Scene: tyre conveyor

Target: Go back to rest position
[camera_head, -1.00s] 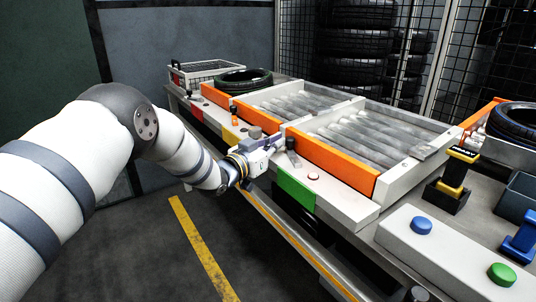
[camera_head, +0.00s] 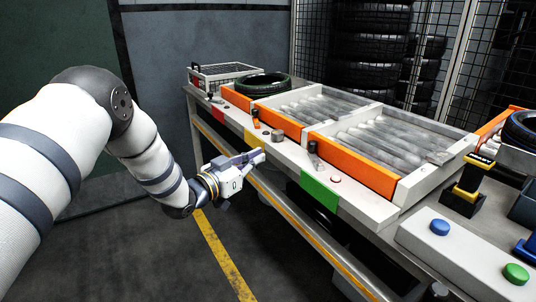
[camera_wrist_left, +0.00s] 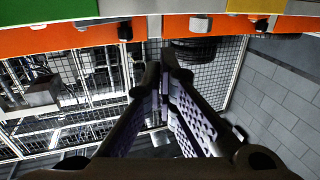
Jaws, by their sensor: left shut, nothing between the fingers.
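My left arm comes in from the left in the head view. My left gripper (camera_head: 258,157) is shut and empty, at the front edge of the conveyor bench, near the gap between the yellow and green patches. In the left wrist view the two fingers (camera_wrist_left: 163,75) are together with nothing between them. My right gripper is not in view.
The conveyor (camera_head: 352,175) has orange side panels and grey rollers. A tyre (camera_head: 263,85) lies at its far end beside a wire basket (camera_head: 225,74). A blue button (camera_head: 439,227) and green button (camera_head: 516,273) are at the right. Floor left of the bench is clear.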

